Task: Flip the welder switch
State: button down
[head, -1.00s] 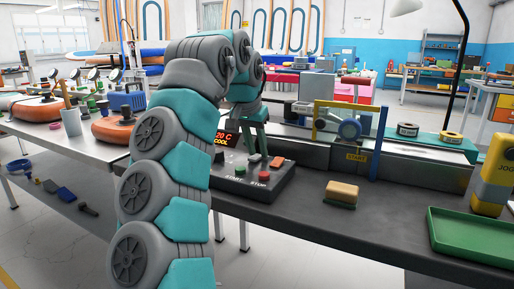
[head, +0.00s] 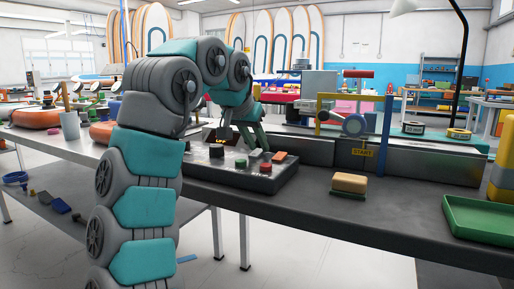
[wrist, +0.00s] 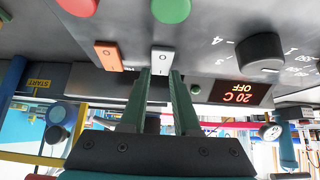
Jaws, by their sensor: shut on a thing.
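The dark control box (head: 225,176) stands on the bench in the head view. A white rocker switch (wrist: 161,60) and an orange rocker switch (wrist: 108,55) sit side by side on its panel. My gripper (wrist: 160,75) points at the panel, its two green fingertips close about the near end of the white switch. In the head view my gripper (head: 259,148) is over the box, by the white switch (head: 256,153). The display (wrist: 241,92) reads 20 C OFF, upside down. I cannot read which switch is named for the welder.
A black knob (wrist: 261,52), a green button (wrist: 171,10) and a red button (wrist: 78,6) are also on the panel. A yellow sponge-like block (head: 349,183) and a green tray (head: 485,220) lie to the right. A machine with a blue and yellow frame (head: 386,125) stands behind.

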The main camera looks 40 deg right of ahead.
jog(key=c, duration=0.6)
grip_release()
jog(key=shift+c, duration=0.2)
jog(key=p+v, duration=0.1)
jog(key=v, duration=0.5)
jog(key=shift+a+r, duration=0.2)
jog(key=shift+s+a+r, duration=0.2)
jog(key=shift+a+r, duration=0.15)
jog(key=shift+r, duration=0.1)
jog(key=shift+a, duration=0.1)
